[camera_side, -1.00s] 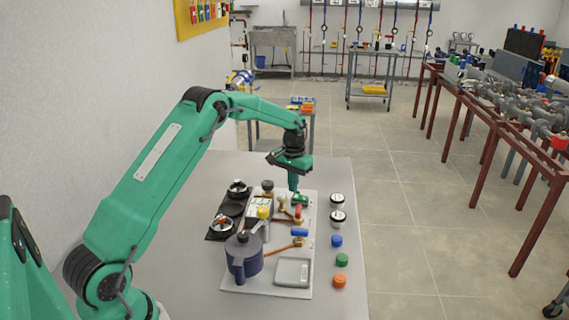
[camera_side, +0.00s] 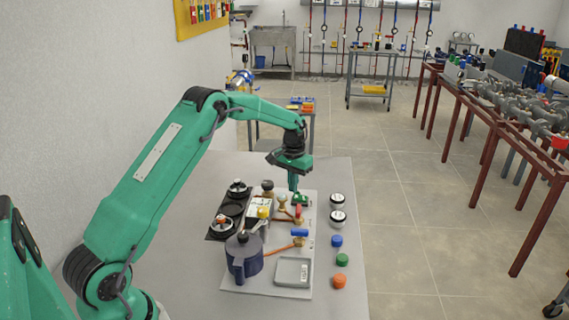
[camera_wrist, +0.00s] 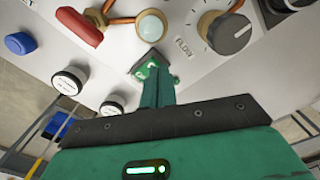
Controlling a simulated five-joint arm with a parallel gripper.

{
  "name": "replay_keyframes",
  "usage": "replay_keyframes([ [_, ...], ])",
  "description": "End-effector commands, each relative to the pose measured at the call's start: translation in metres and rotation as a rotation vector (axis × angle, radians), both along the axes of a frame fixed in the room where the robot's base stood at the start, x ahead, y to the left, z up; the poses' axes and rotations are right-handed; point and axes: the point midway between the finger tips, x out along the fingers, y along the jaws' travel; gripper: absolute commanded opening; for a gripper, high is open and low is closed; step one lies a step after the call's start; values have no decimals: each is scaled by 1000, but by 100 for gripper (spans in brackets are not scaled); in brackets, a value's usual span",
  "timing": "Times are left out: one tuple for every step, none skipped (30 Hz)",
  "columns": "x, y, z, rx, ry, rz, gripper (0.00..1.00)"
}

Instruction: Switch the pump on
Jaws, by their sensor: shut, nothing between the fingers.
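A small green switch-like piece with a white mark (camera_wrist: 148,68) sits on the pale panel at my fingertips. In the side view it shows as a green block (camera_side: 300,199) on the white board, beneath my gripper (camera_side: 293,188). My gripper is shut and empty and points down. In the wrist view its fingertips (camera_wrist: 158,74) overlap the near side of the green piece. They look in contact with it, but a small gap cannot be ruled out. The fingers hide part of the piece, so I cannot tell its switch position.
A dark knob (camera_wrist: 229,33) marked FLOW, a pale round piece (camera_wrist: 151,25) and a red handle (camera_wrist: 80,25) are close by. A blue-grey pot (camera_side: 244,262) stands on the board. Two white-topped round pieces and coloured caps line the right side of the table.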

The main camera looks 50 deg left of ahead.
Motion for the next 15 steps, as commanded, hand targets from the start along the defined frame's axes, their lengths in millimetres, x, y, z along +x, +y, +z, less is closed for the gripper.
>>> replay_keyframes([
  [0, 0, 0, 0, 0, 0, 0],
  [0, 0, 0, 0, 0, 0, 0],
  [0, 0, -1, 0, 0, 0, 0],
  [0, 0, -1, 0, 0, 0, 0],
  [0, 0, -1, 0, 0, 0, 0],
  [0, 0, -2, 0, 0, 0, 0],
  [0, 0, -2, 0, 0, 0, 0],
  [0, 0, -2, 0, 0, 0, 0],
  [0, 0, -3, 0, 0, 0, 0],
  [0, 0, -3, 0, 0, 0, 0],
  [0, 0, -4, 0, 0, 0, 0],
  [0, 0, -4, 0, 0, 0, 0],
  [0, 0, -4, 0, 0, 0, 0],
  [0, 0, -5, 0, 0, 0, 0],
  [0, 0, -5, 0, 0, 0, 0],
])
